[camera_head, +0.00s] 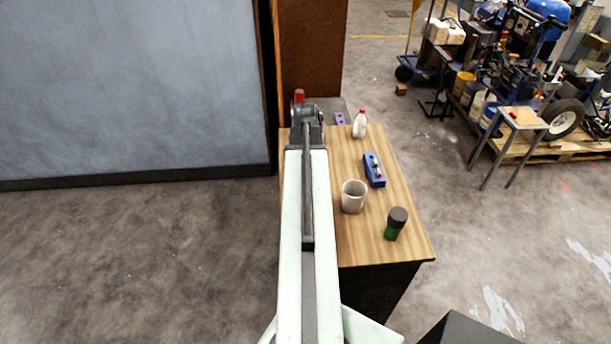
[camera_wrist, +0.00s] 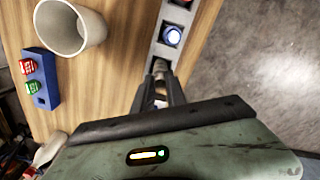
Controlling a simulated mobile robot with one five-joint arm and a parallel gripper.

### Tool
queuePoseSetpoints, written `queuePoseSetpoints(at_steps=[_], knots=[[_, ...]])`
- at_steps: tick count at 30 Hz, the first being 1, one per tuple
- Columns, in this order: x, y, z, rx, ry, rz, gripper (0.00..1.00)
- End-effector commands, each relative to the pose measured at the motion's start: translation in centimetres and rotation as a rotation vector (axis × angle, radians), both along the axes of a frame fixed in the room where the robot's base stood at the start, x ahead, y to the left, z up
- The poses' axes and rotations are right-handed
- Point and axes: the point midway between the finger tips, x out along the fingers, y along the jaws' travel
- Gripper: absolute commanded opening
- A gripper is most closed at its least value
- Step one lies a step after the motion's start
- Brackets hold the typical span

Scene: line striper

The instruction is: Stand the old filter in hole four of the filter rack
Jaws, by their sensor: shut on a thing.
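In the wrist view, my gripper (camera_wrist: 161,84) is shut on a small, pale-and-dark thing (camera_wrist: 160,101), probably the old filter; the fingers hide most of it. The grey filter rack (camera_wrist: 157,48) is a narrow strip with square holes running up from the fingertips. A blue-and-white round piece (camera_wrist: 171,36) is in one hole, and a red piece (camera_wrist: 184,2) is cut off at the top edge. Beside the fingertips is a dark hole end (camera_wrist: 160,64). I cannot tell whether the held thing touches the rack.
A white cup (camera_head: 353,197), a blue block (camera_head: 376,178) with red and green tops, a dark-capped green jar (camera_head: 392,233) and a red-capped white bottle (camera_head: 359,127) stand on the wooden table (camera_head: 360,245). A blue-grey panel (camera_head: 130,90) stands left.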

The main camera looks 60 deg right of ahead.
Motion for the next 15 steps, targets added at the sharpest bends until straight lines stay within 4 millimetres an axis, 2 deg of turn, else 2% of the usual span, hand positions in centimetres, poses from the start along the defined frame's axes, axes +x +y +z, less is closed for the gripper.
queuePoseSetpoints(at_steps=[15], knots=[[-0.02,-0.01,-0.79,0.0,0.0,0.0,0.0]])
